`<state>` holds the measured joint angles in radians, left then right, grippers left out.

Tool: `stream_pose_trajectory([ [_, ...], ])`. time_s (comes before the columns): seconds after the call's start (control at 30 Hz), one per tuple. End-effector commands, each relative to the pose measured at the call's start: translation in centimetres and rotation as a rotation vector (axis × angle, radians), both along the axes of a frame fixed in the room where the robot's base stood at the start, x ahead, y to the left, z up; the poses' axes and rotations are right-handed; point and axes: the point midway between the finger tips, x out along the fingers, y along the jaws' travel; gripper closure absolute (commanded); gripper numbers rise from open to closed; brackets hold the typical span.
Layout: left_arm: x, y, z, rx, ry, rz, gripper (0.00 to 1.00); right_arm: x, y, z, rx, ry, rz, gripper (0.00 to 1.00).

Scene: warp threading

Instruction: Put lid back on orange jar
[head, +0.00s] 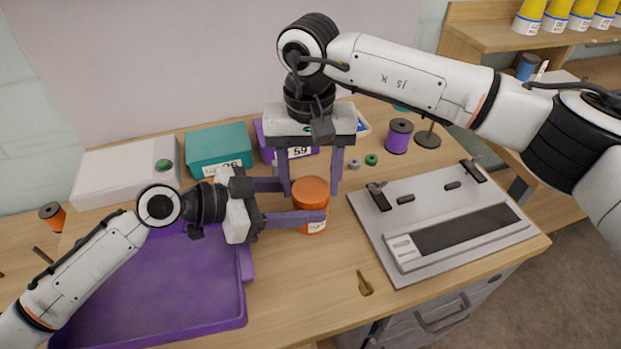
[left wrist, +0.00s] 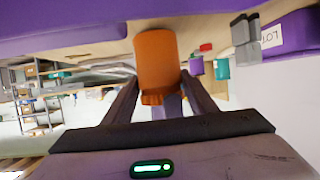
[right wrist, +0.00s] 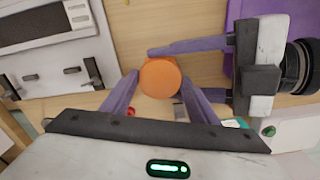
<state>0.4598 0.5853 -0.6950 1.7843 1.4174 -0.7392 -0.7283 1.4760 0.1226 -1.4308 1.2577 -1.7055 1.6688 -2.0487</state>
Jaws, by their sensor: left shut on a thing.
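The orange jar (head: 314,212) stands upright on the table with a white label at its front. An orange lid (right wrist: 160,77) sits on its top; whether it is fully seated I cannot tell. My left gripper (head: 306,202) is shut on the jar from the left, one finger in front and one behind. The jar also shows between its fingers in the left wrist view (left wrist: 157,58). My right gripper (head: 311,190) points straight down over the jar. Its fingers are open, one on each side of the lid, and empty.
A purple tray (head: 150,305) lies at the left. Teal (head: 218,145) and purple boxes stand behind the jar. A grey flat device (head: 440,220) is at the right, and a small brass piece (head: 364,283) lies in front. Purple thread spool (head: 398,137) stands at the back right.

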Motion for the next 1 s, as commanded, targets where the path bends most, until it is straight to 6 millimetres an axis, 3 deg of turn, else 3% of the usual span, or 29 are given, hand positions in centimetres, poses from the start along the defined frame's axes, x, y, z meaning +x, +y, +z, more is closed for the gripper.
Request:
stream_pose_trajectory([
  [0.1,0.0,0.0,0.1,-0.002,-0.001,0.001,1.00,0.0,0.0,0.0,0.000,0.000,0.000,0.30],
  [0.4,0.0,0.0,0.1,-0.002,-0.001,0.001,1.00,0.0,0.0,0.2,0.000,-0.001,0.001,0.30],
  [0.77,0.0,0.0,0.1,-0.001,-0.002,0.001,1.00,0.0,0.1,4.2,0.001,-0.002,0.002,0.30],
  [1.0,0.0,0.0,0.1,-0.001,-0.002,0.001,1.00,0.0,0.0,4.5,0.000,0.001,0.002,0.30],
])
